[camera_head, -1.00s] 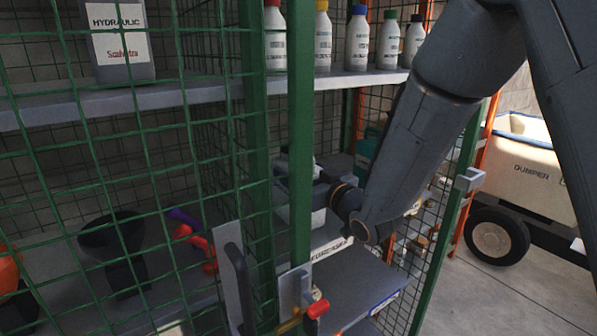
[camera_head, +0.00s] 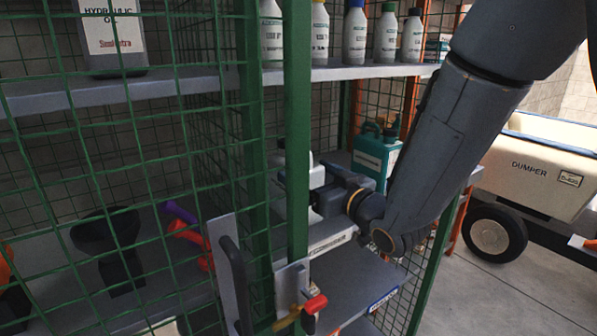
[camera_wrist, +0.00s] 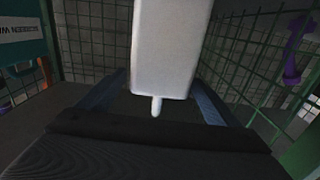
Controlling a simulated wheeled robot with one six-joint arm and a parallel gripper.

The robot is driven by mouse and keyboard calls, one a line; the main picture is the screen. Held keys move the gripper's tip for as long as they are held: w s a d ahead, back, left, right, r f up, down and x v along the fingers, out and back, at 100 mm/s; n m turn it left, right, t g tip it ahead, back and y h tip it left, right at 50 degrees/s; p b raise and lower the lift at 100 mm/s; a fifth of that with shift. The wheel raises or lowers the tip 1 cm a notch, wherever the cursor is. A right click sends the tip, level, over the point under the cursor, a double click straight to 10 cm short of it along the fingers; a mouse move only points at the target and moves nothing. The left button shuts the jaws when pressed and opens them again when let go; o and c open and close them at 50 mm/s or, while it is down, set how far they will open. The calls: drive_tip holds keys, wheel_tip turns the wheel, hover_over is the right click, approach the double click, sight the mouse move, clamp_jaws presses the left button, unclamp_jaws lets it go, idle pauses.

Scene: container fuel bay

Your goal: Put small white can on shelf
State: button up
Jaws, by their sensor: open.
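The white can (camera_wrist: 175,45) fills the upper middle of the wrist view, with a short pale nozzle-like tip (camera_wrist: 157,105) pointing towards my palm. My gripper (camera_wrist: 160,88) is open, with a finger on either side of the can's near end; I cannot tell whether either touches it. In the head view my gripper (camera_head: 322,192) is at the middle shelf (camera_head: 365,290), behind the green post. A white body (camera_head: 317,176), seemingly the can, shows just beyond it, partly hidden by the post and gripper. The upper shelf (camera_head: 205,84) runs above.
A teal container (camera_head: 376,156) stands behind my gripper. Several bottles (camera_head: 355,35) and a hydraulic oil can (camera_head: 110,38) stand on the upper shelf. Green mesh and a post (camera_head: 298,130) stand close in front. A black funnel (camera_head: 108,235) is at left.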

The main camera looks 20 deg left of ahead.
drive_tip(key=b+v, duration=0.1)
drive_tip(key=v, duration=0.5)
drive_tip(key=shift+s+d, duration=0.15)
drive_tip(key=shift+d, duration=0.05)
drive_tip(key=w+d+f+m+g+h, duration=0.1)
drive_tip(key=d+f+m+h, duration=0.2)
drive_tip(key=d+f+h, duration=0.45)
drive_tip(key=w+d+f+m+g+h, duration=0.1)
drive_tip(key=d+f+m+h, duration=0.3)
drive_tip(key=d, duration=0.7)
drive_tip(key=s+d+f+m+g+h, duration=0.1)
drive_tip(key=s+d+f+g, duration=0.2)
drive_tip(key=s, duration=0.6)
drive_tip(key=s+d+f+m+g+h, duration=0.1)
drive_tip(key=s+d+f+m+g, duration=0.1)
drive_tip(key=s+d+g, duration=0.4)
drive_tip(key=s+d+f, duration=0.1)
drive_tip(key=s, duration=0.2)
drive_tip(key=shift+s+d, duration=0.25)
drive_tip(key=shift+d, duration=0.15)
drive_tip(key=shift+f, duration=0.2)
